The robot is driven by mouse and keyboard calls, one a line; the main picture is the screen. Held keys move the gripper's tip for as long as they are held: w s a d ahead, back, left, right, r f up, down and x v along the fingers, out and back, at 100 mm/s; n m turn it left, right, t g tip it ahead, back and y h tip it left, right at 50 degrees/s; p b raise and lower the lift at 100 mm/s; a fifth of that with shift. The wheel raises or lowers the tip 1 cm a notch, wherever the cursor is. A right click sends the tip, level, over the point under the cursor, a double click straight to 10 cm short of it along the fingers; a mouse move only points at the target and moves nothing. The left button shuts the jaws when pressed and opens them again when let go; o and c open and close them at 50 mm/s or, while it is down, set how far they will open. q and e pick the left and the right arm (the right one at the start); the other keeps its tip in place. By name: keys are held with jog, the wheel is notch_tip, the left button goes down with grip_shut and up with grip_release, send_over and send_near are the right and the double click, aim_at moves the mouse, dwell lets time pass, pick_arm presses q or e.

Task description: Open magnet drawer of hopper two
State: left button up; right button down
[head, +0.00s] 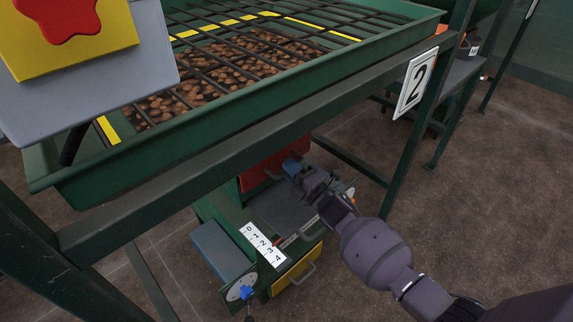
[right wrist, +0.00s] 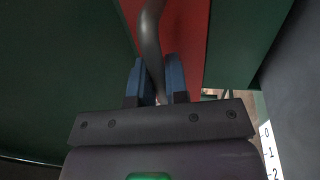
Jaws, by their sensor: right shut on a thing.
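Hopper two (head: 200,150) is a green frame with a grate on top and a white "2" sign (head: 416,84) on its right leg. Below it, a red drawer front (head: 280,162) shows partly behind my gripper. My right gripper (head: 293,168) reaches under the hopper to the red front. In the right wrist view the red panel (right wrist: 188,35) has a curved grey handle (right wrist: 150,40), and the blue fingertips of my right gripper (right wrist: 156,85) are shut around it. Whether the drawer is pulled out at all cannot be told. My left gripper is out of view.
A yellow drawer front (head: 297,272) with a handle sits lower down, near a 0-to-4 scale (head: 263,245) and a dial with a blue knob (head: 246,292). A grey box with a red star-shaped button (head: 62,18) blocks the upper left. Floor at right is clear.

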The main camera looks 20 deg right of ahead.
pick_arm(q)
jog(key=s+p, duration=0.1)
jog(key=p, duration=0.1)
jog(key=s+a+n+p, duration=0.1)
jog(key=p, duration=0.2)
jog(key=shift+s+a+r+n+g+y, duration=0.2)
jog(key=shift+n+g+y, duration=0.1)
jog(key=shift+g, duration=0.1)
pick_arm(e)
jog(key=r+v, duration=0.2)
jog(key=v, duration=1.1)
jog(key=s+r+v, duration=0.1)
jog(key=r+v, duration=0.2)
jog(key=v, duration=1)
jog(key=shift+d, duration=0.1)
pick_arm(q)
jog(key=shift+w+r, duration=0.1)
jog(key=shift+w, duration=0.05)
pick_arm(e)
jog(key=c, duration=1.2)
grip_release()
jog(key=shift+o, duration=0.2)
pick_arm(q)
jog(key=shift+p, duration=0.35)
pick_arm(e)
jog(key=v, duration=1.1)
jog(key=shift+w, duration=0.1)
